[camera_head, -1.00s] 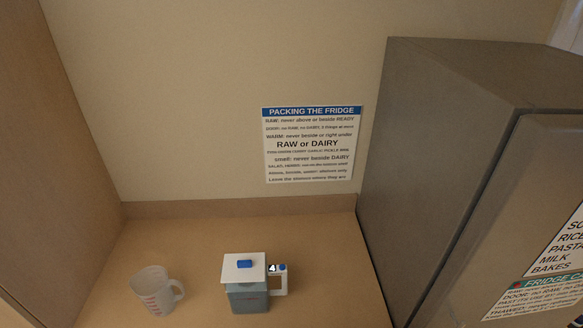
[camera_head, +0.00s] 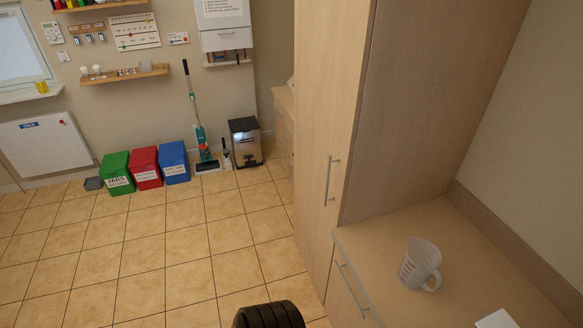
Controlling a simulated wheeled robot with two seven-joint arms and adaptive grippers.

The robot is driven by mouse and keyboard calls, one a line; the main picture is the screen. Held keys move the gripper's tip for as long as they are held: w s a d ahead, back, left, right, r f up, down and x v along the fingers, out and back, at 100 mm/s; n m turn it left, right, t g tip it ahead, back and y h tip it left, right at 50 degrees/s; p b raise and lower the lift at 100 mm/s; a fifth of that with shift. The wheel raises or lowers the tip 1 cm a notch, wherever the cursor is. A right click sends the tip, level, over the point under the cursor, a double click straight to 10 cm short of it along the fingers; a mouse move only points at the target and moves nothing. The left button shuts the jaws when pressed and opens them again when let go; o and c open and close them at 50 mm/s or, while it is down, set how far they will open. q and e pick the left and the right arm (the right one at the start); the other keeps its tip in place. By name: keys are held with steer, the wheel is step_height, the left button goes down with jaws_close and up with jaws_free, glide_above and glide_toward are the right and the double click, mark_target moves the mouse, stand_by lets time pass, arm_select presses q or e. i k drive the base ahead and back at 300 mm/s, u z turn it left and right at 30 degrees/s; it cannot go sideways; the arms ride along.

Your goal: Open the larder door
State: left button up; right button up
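A tall pale-wood cupboard, which looks like the larder, stands right of the middle in the head view. Its front door (camera_head: 323,100) is shut, flush with the cupboard. A vertical metal bar handle (camera_head: 331,181) sits on the door near its right edge, a little above worktop height. Neither of my grippers shows in this view.
A worktop (camera_head: 455,255) with a measuring jug (camera_head: 420,264) adjoins the cupboard on the right. A drawer handle (camera_head: 351,285) sticks out below it. The tiled floor (camera_head: 170,250) is clear to the left. Bins (camera_head: 146,167) and a pedal bin (camera_head: 245,142) stand along the far wall.

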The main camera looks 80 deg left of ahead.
mark_target(333, 38)
steer(key=u, duration=2.3)
steer(key=k, duration=1.05)
steer(key=u, duration=1.3)
steer(key=i, duration=1.4)
steer(key=z, duration=0.65)
steer(key=i, duration=0.65)
steer(key=z, duration=0.55)
